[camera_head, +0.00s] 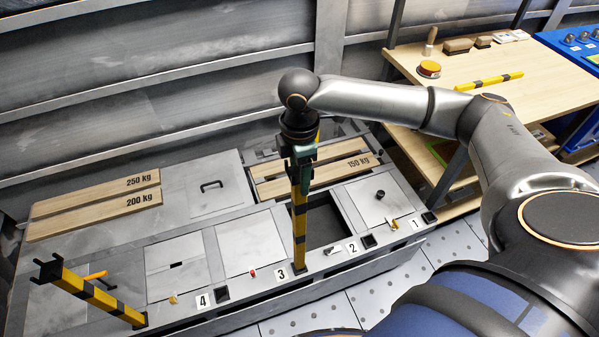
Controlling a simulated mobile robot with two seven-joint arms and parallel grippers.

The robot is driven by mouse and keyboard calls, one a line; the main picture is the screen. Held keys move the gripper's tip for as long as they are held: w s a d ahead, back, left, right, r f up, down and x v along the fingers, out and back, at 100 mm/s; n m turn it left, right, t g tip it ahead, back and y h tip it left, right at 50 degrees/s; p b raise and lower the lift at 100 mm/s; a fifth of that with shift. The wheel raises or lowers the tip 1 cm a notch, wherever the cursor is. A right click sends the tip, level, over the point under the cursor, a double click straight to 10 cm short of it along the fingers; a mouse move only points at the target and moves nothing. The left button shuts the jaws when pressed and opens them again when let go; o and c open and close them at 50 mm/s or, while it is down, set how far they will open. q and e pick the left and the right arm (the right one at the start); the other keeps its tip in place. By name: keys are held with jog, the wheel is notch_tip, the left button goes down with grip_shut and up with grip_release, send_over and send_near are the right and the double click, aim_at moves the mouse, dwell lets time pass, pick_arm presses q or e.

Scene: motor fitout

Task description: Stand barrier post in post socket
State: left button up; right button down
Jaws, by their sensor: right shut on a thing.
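My right gripper (302,160) points down above the bench and is shut on the upper part of a yellow and black barrier post (299,222). The post is upright, its lower end at the front rail beside the label 3 (281,273). Whether that end is inside a socket or just above it, I cannot tell. Dark square post sockets show by the label 4 (222,293), by the label 2 (369,241) and by the label 1 (429,217). Another striped post (95,294) with a forked black top stands at the left end. My left gripper is out of view.
Planks marked 250 kg and 200 kg (95,204) lie at the left, and one marked 150 kg (335,172) lies behind the held post. An open dark bay (320,222) is beside the post. A wooden table (545,75) at the right holds a striped bar (489,81).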

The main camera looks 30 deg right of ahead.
aim_at(299, 197)
jog(key=shift+f, duration=3.5)
jog(key=shift+p, duration=0.6)
jog(key=shift+f+p, duration=0.3)
jog(key=shift+f, duration=0.3)
dwell(1.6)
